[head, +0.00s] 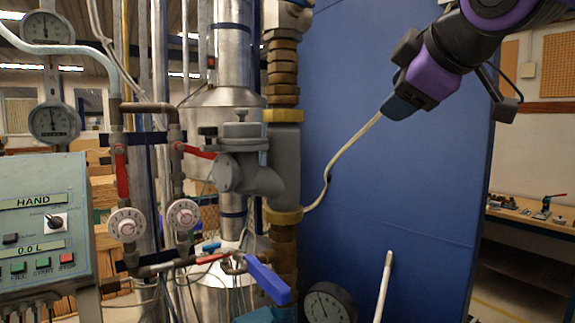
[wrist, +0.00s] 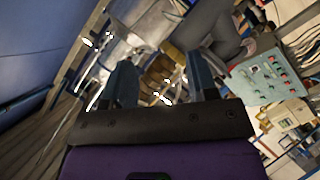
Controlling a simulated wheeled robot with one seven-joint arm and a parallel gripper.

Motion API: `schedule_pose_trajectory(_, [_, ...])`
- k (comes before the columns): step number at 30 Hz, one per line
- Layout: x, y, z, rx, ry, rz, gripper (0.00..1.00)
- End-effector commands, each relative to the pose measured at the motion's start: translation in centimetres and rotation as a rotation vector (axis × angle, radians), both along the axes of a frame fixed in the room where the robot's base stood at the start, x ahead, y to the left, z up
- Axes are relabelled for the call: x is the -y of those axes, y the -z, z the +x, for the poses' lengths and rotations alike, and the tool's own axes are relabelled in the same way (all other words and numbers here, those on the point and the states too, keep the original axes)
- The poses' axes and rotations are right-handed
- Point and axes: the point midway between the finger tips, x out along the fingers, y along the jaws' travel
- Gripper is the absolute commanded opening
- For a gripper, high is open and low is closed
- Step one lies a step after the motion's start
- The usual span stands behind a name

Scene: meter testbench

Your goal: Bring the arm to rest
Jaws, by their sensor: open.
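My gripper (head: 398,107) is at the upper right of the head view, on my purple and black arm. It is in front of the blue panel (head: 390,190), to the right of the vertical pipework, with free space between. In the wrist view my gripper (wrist: 162,85) shows two dark blue fingers spread apart, with nothing between them. The brass and grey pipe fittings (wrist: 160,68) show beyond the fingers, at a distance. A pale cable passes behind the gripper tip in the head view; whether it touches cannot be told.
A grey control box (head: 45,222) with knob and buttons stands at left. Valves with red levers and a blue-handled lever (head: 267,279) stick out from the pipes. A round gauge (head: 330,303) and a white rod (head: 383,288) stand low in the middle. A workbench (head: 535,216) is at right.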

Motion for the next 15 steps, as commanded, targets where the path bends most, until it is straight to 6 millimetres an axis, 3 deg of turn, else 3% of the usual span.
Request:
schedule_pose_trajectory(1, [2.2,2.5,-0.8,-0.074,0.083,0.051,0.53])
schedule_pose_trajectory(6, [8.3,11.0,-4.7,-0.330,0.386,0.269,0.53])
schedule_pose_trajectory(12, [12.6,19.3,-10.5,-0.565,0.721,0.505,0.53])
schedule_pose_trajectory(15, [13.5,21.9,-12.6,-0.637,0.834,0.585,0.53])
